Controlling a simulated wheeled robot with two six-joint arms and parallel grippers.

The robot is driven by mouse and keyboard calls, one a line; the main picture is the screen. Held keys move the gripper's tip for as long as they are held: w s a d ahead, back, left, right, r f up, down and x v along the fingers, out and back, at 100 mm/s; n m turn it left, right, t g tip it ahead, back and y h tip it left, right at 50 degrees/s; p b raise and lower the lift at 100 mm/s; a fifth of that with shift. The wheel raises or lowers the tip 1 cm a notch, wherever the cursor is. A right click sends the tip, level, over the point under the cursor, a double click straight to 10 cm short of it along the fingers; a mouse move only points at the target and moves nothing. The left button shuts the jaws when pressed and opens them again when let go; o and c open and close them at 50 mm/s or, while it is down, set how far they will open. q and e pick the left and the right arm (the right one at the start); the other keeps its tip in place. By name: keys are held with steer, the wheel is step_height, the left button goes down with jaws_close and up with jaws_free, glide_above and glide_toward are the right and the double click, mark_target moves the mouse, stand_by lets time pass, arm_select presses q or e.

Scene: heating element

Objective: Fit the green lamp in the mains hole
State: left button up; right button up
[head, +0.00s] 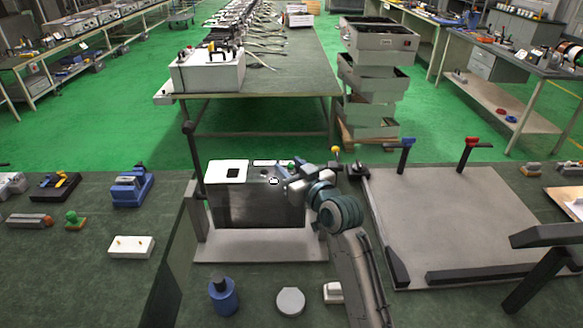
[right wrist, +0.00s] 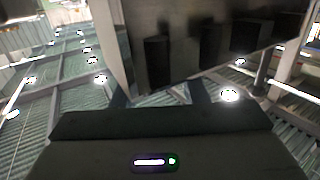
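A box (head: 258,208) with a dark front and a pale top panel stands upright on a grey base plate (head: 225,247) in the head view. Its top carries a white plate with a dark square window (head: 230,171). My right gripper (head: 280,184) is at the top right of the box and covers part of the panel. A small green spot (head: 291,165) shows just behind the gripper; I cannot tell whether it is the green lamp. The mains hole cannot be made out. The right wrist view looks up past dark shapes to the ceiling and does not settle the gripper's opening. My left gripper is not in view.
A blue bottle (head: 223,296), a round white lid (head: 290,301) and a small white block (head: 333,292) stand in front of the base plate. A grey board with dark edge bars (head: 440,215) lies at right. A green-knobbed piece (head: 75,219) and a white block (head: 131,247) are at left.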

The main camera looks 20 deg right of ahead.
steer(key=shift+s, duration=0.1)
steer(key=shift+s+d+f, duration=0.1)
steer(key=shift+s, duration=0.2)
steer(key=b+v, duration=0.3)
steer(key=v, duration=0.7)
